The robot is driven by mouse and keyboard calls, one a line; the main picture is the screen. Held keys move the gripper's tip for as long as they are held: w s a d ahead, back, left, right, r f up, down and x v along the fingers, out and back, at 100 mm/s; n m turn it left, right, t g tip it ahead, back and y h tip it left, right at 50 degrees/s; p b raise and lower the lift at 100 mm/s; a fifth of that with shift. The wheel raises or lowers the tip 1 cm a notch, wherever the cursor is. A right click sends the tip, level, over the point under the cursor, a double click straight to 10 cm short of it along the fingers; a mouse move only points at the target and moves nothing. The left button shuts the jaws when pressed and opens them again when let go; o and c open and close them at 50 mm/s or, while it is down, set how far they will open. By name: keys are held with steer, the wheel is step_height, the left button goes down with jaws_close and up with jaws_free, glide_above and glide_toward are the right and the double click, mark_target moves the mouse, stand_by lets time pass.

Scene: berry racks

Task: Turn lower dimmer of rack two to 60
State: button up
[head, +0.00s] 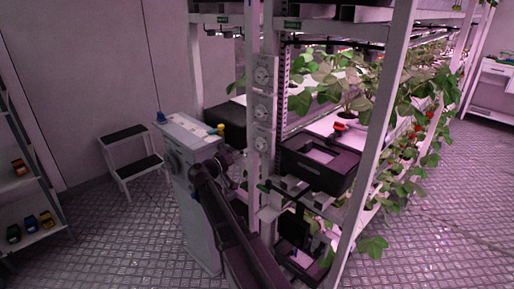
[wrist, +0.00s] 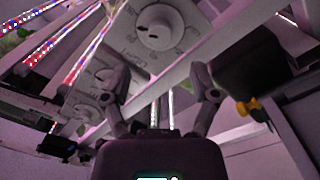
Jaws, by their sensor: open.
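Three white dimmers with round knobs sit one above another on a rack post in the head view: an upper one (head: 262,74), a middle one (head: 261,111) and a lower one (head: 261,144). Their settings are too small to read. In the wrist view one large dimmer knob (wrist: 160,26) is close, above the fingertips, and a smaller knob (wrist: 104,76) is farther to the left. I cannot tell which is the lower dimmer. My gripper (wrist: 163,82) is open and empty, its fingers apart from the large knob. In the head view I cannot make out its fingers.
A white cabinet (head: 184,130) stands left of the post, with a yellow-topped item (head: 221,129) on it. A black crate (head: 318,166) is on the rack at right, by strawberry plants (head: 350,85). A step stool (head: 130,160) stands left. Floor shows at both sides.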

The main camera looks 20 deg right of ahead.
mark_target(257, 146)
steer(key=x, duration=0.7)
steer(key=shift+w+d, duration=0.1)
steer(key=shift+d, duration=0.15)
jaws_close()
